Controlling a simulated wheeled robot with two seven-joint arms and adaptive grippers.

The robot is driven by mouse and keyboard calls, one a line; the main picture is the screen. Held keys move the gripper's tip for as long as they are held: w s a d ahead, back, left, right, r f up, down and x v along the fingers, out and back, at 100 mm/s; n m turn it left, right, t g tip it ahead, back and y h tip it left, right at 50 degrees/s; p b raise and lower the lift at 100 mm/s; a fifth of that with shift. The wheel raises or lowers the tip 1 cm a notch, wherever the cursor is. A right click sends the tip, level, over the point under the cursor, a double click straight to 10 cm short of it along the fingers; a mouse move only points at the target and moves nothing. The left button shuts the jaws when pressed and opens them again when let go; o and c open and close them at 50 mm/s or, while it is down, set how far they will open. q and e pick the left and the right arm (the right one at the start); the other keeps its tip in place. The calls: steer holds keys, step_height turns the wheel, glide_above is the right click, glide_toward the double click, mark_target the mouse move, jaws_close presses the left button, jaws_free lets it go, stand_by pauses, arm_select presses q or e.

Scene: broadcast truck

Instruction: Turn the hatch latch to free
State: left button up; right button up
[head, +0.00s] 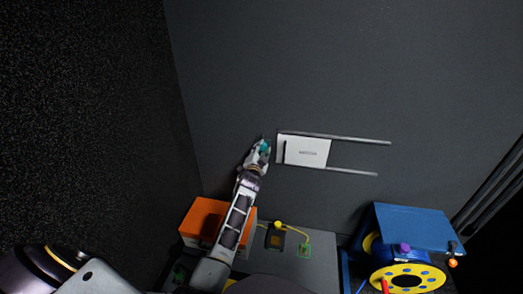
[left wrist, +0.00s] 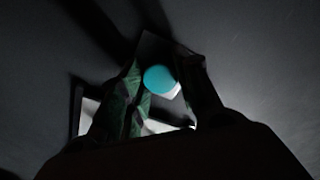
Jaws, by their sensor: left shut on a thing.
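The hatch is a white panel (head: 314,149) on the dark wall, set between two grey horizontal rails. It has a small dark label and a dark bar near its left edge. A teal latch knob (head: 265,148) shows just left of the panel. My left gripper (head: 262,150) reaches up to it and is shut on it. In the left wrist view the round teal knob (left wrist: 159,79) sits between the two fingers. Part of the white panel (left wrist: 91,113) shows behind the fingers. The fingers hide most of the latch, so its angle cannot be told. My right gripper is not in view.
Below the wall, a grey worktop (head: 320,267) carries an orange box (head: 203,212) beside my left arm, and a yellow-knobbed device (head: 277,225). A blue housing (head: 415,225) and yellow cable reel (head: 407,277) stand at the right. The wall right of the hatch is bare.

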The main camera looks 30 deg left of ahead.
arm_select(q)
steer(key=shift+f, duration=0.1)
steer(key=o, duration=1)
steer(key=shift+a, duration=0.1)
steer(key=shift+c, duration=0.2)
steer(key=shift+o, duration=0.4)
steer(key=v, duration=0.7)
steer(key=shift+s, duration=0.25)
